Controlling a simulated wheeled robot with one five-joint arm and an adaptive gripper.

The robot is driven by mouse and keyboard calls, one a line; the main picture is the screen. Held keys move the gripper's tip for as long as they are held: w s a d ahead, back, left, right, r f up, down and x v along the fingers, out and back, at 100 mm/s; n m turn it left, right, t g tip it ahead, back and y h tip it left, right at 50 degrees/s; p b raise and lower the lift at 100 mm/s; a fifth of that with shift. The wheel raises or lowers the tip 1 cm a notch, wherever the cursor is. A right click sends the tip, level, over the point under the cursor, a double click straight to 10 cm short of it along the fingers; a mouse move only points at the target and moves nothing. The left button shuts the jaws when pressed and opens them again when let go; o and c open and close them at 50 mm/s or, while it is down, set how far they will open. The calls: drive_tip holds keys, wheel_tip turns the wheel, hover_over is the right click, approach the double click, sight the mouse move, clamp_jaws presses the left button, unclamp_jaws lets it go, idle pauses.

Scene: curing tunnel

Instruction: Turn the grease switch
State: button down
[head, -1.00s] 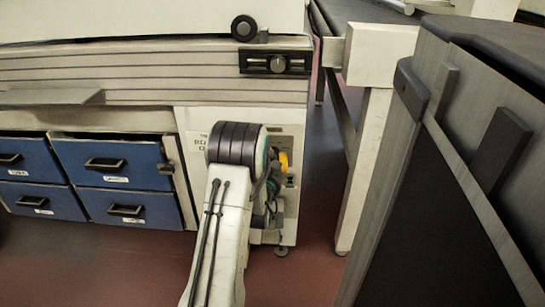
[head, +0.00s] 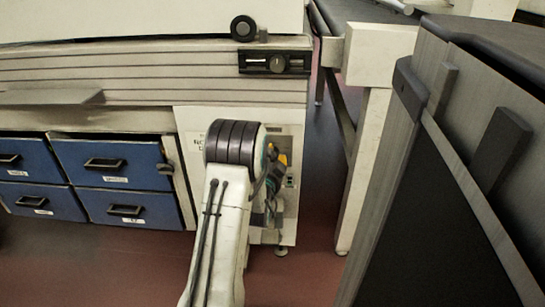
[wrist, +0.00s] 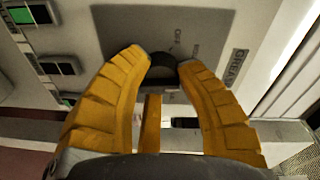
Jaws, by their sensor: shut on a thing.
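The grease switch (wrist: 163,68) is a dark round knob on a pale panel in the wrist view, with "GREASE" lettering to its right and "OFF" lettering just beyond it. My gripper (wrist: 164,60) has its two yellow fingers shut on the knob from either side. The fingers cover part of the knob, and I cannot tell its exact angle. In the head view, only a little yellow of my gripper (head: 282,160) shows past my arm, against the white cabinet panel. The switch is hidden there.
Several rocker switches, one lit green (wrist: 20,15), lie left of the knob. In the head view, blue drawers (head: 121,166) stand left of my arm. A white table leg (head: 362,170) and a grey cabinet (head: 440,200) stand to the right.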

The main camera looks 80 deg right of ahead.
drive_tip(key=shift+w+r+m, duration=0.1)
drive_tip(key=shift+w+m, duration=0.1)
drive_tip(key=shift+m, duration=0.9)
drive_tip(key=shift+d, duration=0.1)
drive_tip(key=c, duration=0.8)
unclamp_jaws()
drive_tip(key=a, duration=0.7)
drive_tip(key=shift+a+r, duration=0.15)
drive_tip(key=shift+a, duration=0.15)
drive_tip(key=shift+w, duration=0.1)
